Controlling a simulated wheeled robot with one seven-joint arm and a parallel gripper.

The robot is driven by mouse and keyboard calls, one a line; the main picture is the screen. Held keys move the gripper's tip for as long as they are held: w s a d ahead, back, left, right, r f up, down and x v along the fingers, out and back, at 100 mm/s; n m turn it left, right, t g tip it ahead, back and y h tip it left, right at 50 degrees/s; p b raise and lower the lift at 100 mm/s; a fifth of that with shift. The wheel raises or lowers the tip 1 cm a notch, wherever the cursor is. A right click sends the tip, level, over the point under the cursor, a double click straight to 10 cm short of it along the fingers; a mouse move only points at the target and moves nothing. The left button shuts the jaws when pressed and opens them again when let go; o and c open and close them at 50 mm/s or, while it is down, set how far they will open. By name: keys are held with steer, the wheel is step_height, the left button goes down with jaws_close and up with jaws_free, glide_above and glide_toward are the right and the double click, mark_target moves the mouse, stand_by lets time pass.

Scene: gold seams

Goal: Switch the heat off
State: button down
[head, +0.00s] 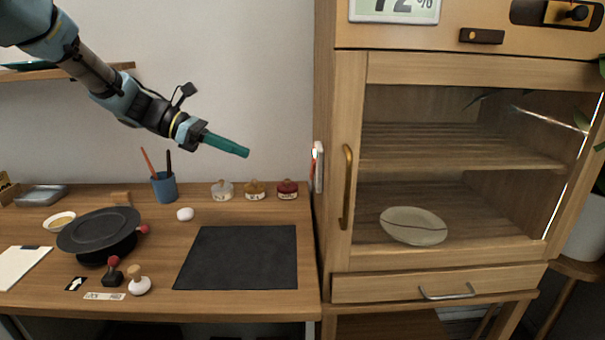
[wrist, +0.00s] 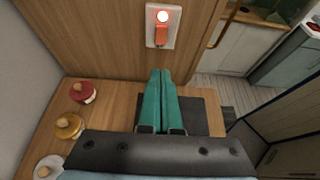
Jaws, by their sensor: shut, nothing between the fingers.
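A white switch plate (head: 319,170) with a red-orange lever is fixed to the left side wall of the wooden cabinet (head: 343,150). In the wrist view the plate shows a glowing lamp (wrist: 162,16) at its top and the orange lever (wrist: 161,35) just below it. My gripper (head: 246,153) has teal fingers, shut and empty. It hangs above the desk, left of the plate and apart from it. In the wrist view the fingertips (wrist: 160,72) point at the plate, with a gap between. No label on the switch is readable.
The cabinet has a glass door with a brass handle (head: 347,187), and a cracked plate (head: 413,226) inside. Three small jars (head: 255,190) stand at the desk's back edge below my gripper. A dark mat (head: 238,257) lies on the desk. The air beside the switch is clear.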

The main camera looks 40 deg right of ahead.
steer(key=p, duration=0.5)
glide_toward(313, 170)
steer(key=s+d+f, duration=0.2)
steer(key=d+f, duration=0.2)
steer(key=d, duration=0.1)
steer(key=shift+f, duration=0.3)
steer(key=shift+s, duration=0.15)
steer(key=shift+s+d+f+h+b, duration=0.1)
steer(key=shift+s+d+h+b, duration=0.15)
steer(key=shift+b, duration=0.45)
steer(key=shift+r+g+p, duration=0.3)
steer(key=shift+r+p, duration=0.4)
steer(key=shift+r, duration=0.15)
